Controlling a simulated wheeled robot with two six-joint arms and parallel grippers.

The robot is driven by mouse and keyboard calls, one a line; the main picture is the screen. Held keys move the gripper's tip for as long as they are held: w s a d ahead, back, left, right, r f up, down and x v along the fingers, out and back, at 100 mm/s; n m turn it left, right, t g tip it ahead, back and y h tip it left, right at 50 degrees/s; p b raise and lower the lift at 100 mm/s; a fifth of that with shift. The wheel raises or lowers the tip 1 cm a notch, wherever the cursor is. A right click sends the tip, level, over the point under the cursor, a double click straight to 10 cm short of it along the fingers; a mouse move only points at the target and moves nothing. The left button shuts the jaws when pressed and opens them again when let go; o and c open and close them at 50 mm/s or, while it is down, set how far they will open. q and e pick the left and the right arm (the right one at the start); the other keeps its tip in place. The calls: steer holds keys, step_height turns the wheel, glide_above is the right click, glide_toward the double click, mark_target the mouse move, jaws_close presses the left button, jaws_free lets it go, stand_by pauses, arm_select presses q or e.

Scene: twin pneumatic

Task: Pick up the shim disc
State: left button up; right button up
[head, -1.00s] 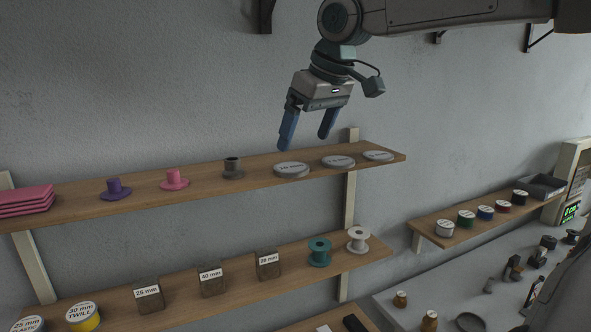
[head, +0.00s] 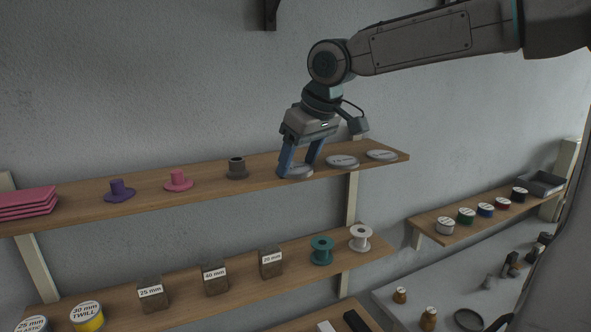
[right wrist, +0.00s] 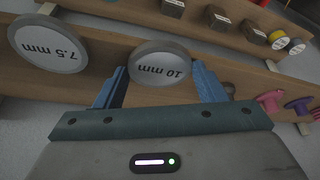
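Three flat grey discs with white labelled tops lie in a row at the right end of the upper shelf. The leftmost, the 10 mm disc (head: 299,172), is between the fingers of my right gripper (head: 298,167). In the right wrist view the 10 mm disc (right wrist: 160,66) sits between the blue fingertips (right wrist: 160,80), which appear to meet its rim on both sides. It still looks to rest on the shelf. The 7.5 mm disc (right wrist: 48,46) lies beside it; it is the middle disc (head: 342,161) in the head view. My left gripper is not in view.
The upper shelf (head: 150,203) also holds a dark grey flanged part (head: 237,168), pink (head: 178,181) and purple (head: 119,190) ones, and pink trays (head: 27,202). The lower shelf holds blocks and spools (head: 322,250). The air above the upper shelf is clear.

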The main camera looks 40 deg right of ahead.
mark_target(301, 168)
steer(key=shift+w+d+r, duration=0.1)
steer(key=shift+d+r, duration=0.05)
steer(key=shift+r, duration=0.45)
step_height(301, 168, up, 2)
steer(key=shift+r+b, duration=0.2)
steer(key=shift+b, duration=0.45)
arm_select(q)
steer(key=p, duration=0.1)
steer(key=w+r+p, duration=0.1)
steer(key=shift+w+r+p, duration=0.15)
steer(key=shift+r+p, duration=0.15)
steer(key=shift+p, duration=0.1)
arm_select(e)
steer(key=s+a, duration=0.3)
steer(key=s, duration=0.1)
steer(key=s+a+r, duration=0.1)
steer(key=s+a, duration=0.2)
steer(key=s, duration=0.2)
steer(key=s+a, duration=0.2)
steer(key=s, duration=0.2)
steer(key=shift+s+a+r, duration=0.15)
steer(key=shift+s+a, duration=0.2)
steer(key=shift+a, duration=0.05)
